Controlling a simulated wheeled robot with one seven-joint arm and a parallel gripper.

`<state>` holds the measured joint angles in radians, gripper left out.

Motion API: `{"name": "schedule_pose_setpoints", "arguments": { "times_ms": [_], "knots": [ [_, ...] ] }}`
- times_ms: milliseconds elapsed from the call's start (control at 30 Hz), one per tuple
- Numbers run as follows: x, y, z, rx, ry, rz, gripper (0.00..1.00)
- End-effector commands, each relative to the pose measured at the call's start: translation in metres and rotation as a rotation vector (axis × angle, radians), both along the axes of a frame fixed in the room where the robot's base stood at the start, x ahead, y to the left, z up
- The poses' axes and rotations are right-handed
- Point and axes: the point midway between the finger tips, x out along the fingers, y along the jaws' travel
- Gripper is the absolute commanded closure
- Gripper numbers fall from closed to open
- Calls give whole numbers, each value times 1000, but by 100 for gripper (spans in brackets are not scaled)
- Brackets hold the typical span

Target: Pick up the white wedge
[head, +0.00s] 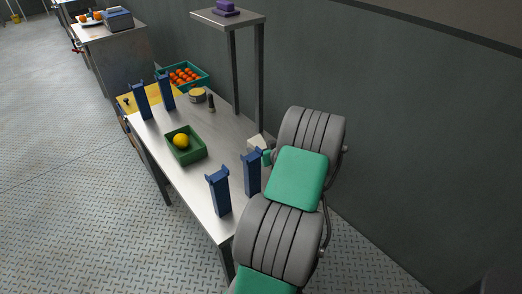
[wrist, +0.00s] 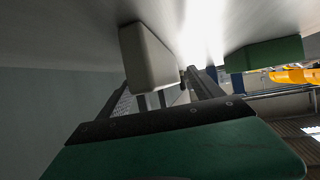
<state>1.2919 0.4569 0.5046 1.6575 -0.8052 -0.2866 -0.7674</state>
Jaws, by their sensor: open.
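The white wedge (head: 257,142) lies on the steel table (head: 208,170) near its wall-side edge, partly hidden behind my arm. In the wrist view the pale wedge (wrist: 147,58) shows large, just beyond and partly between my fingers. My gripper (wrist: 160,84) is open, with one dark finger on each side of the wedge's lower part in the picture. I cannot tell whether the fingers touch it. In the head view my green and grey arm hides most of the gripper.
A green box (head: 197,157) with a yellow fruit (head: 181,141) stands mid-table. Blue posts (head: 219,192) (head: 252,173) stand close to my arm, two more at the far end. A dark bottle (head: 211,103), a round tin (head: 197,95) and an orange-filled crate (head: 205,79) lie farther back. A tall stand (head: 229,18) rises by the wall.

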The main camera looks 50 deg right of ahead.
Motion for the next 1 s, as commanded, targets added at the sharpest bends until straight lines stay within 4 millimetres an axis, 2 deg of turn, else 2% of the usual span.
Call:
{"name": "schedule_pose_setpoints", "arguments": {
  "times_ms": [100, 167, 1000],
  "knots": [
    [-1, 0, 0, 0, 0, -1, 24],
    [-1, 0, 0, 0, 0, -1, 29],
    [-2, -1, 0, 1, 0, -3, 98]
  ]
}}
